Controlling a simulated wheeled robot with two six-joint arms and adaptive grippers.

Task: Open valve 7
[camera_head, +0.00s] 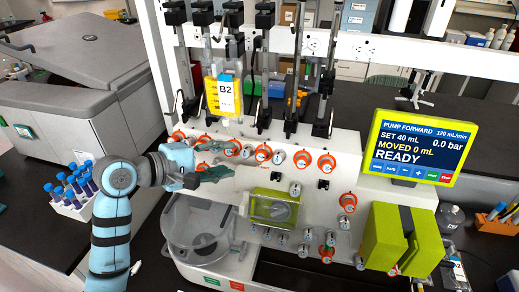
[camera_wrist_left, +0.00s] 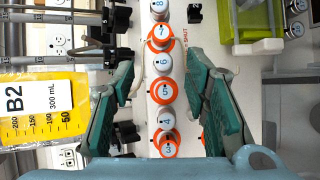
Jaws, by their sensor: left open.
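Valve 7 (camera_wrist_left: 161,33) is a grey-white knob with a blue number on an orange ring, in the upper middle of the left wrist view. A red "SHUT" mark is printed beside it. In the head view valve 7 (camera_head: 232,148) appears in the upper row of knobs, near the gripper's fingertips. My left gripper (camera_head: 227,160) is open and empty in front of the panel. In the wrist view the left gripper's fingers (camera_wrist_left: 160,72) stand apart on either side of the knob row, with valve 7 beyond their tips. I see no contact with it. My right gripper is not in view.
Valve 6 (camera_wrist_left: 163,63) and valve 5 (camera_wrist_left: 164,90) are close neighbours in the row. A bag marked B2 (camera_head: 224,97) hangs above the panel. A screen (camera_head: 418,146) reads "READY" and "MOVED 0 mL". A clear bowl (camera_head: 200,236) stands below.

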